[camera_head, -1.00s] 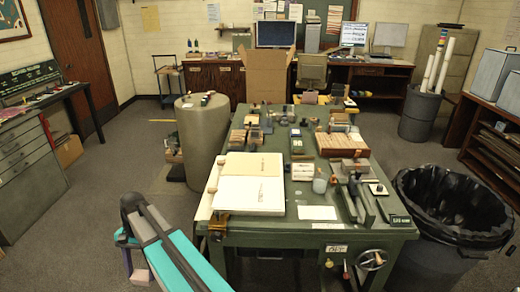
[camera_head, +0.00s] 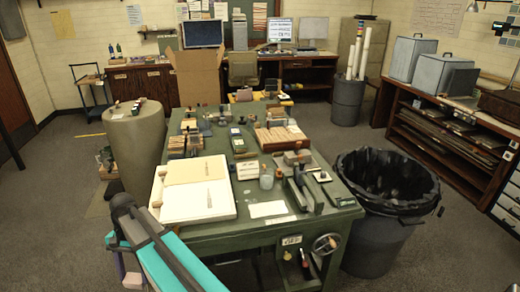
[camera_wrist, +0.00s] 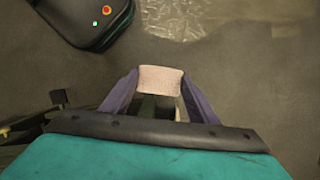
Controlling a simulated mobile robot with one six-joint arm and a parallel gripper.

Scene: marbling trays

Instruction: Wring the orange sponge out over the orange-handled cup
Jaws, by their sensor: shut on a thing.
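My gripper (camera_wrist: 159,104) is shut on a small pale pinkish block (camera_wrist: 160,80), held between its two purple fingers. The block looks sponge-like, but its colour reads as pale pink rather than clear orange. In the head view the block (camera_head: 132,281) shows low at the left, beside my teal arm and left of the green table (camera_head: 215,238). The floor lies beneath the block in the wrist view. I cannot make out an orange-handled cup in either view.
The table carries an open book (camera_head: 195,203), wooden type blocks (camera_head: 280,138), a small translucent bottle (camera_head: 266,181) and several tools. A black-lined bin (camera_head: 375,250) stands at its right. A grey-green drum (camera_head: 136,150) stands at the left.

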